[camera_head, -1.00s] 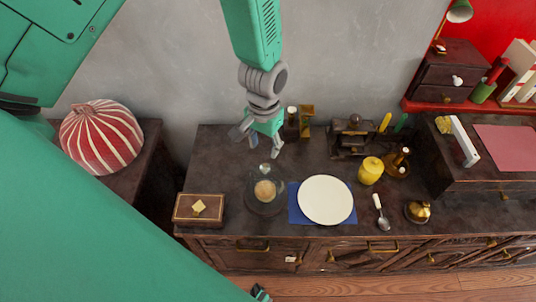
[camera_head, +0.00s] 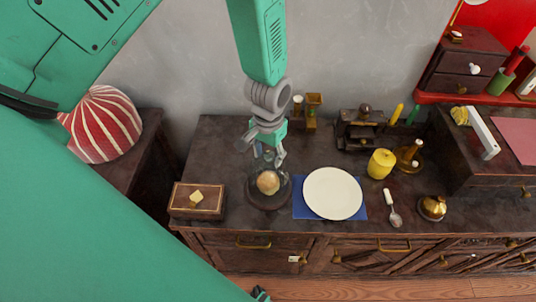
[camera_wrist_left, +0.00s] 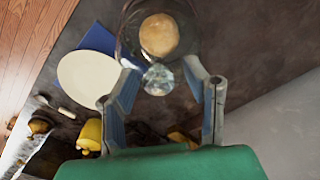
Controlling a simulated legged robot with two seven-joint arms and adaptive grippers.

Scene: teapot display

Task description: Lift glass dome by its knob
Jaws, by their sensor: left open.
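The glass dome (camera_head: 277,196) is clear and stands on the dark cabinet top, left of the white plate, with a round tan bun-like item inside. Its clear glass knob (camera_wrist_left: 158,80) shows in the left wrist view, near the fingertips and roughly between their lines. My left gripper (camera_head: 268,160) is open and empty, pointing down just above and behind the dome; its two fingers also show in the left wrist view (camera_wrist_left: 170,78). I see no finger closed on the knob; the exact gap is hard to judge. My right gripper is not in view.
The white plate (camera_head: 333,193) on a blue mat (camera_head: 300,207) is close right of the dome. A wooden box (camera_head: 197,201) is to its left. A yellow jar (camera_head: 381,164), a spoon (camera_head: 393,209) and a brass bell (camera_head: 432,207) stand further right. The grey wall is behind.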

